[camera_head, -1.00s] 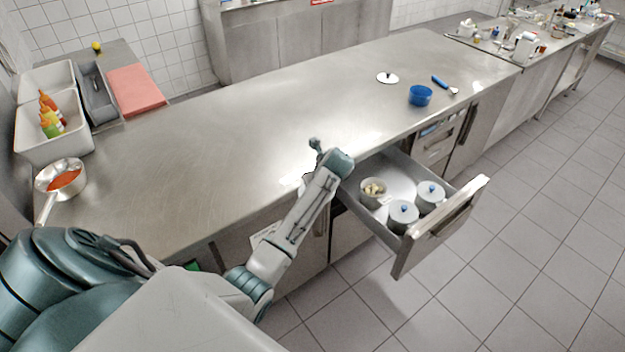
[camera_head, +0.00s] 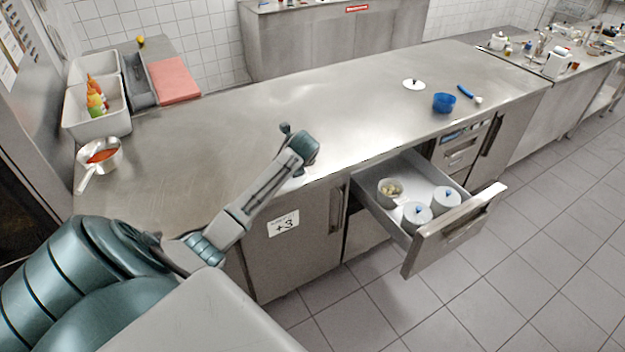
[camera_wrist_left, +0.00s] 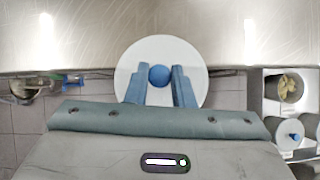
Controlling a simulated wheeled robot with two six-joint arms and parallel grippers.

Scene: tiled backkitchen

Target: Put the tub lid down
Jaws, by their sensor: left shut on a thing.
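My left gripper (camera_wrist_left: 159,86) is shut on the blue knob of a round white tub lid (camera_wrist_left: 196,62), which lies flat across the fingers in the left wrist view. The lid overlaps the counter's front edge in that view; its height above the counter is unclear. In the head view the gripper (camera_head: 301,147) is by the counter's front edge, left of the open drawer, and mostly hides the lid. An open tub (camera_head: 390,194) with pale pieces stands in the drawer (camera_head: 362,178), and also shows in the left wrist view (camera_wrist_left: 288,88). My right gripper is out of view.
Two lidded tubs (camera_head: 417,217) (camera_head: 447,201) stand in the drawer. On the steel counter (camera_head: 230,130) are another white lid (camera_head: 414,84), a blue bowl (camera_head: 444,103) and a blue-handled utensil (camera_head: 466,92). A pan (camera_head: 100,157) is at left. The counter's middle is clear.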

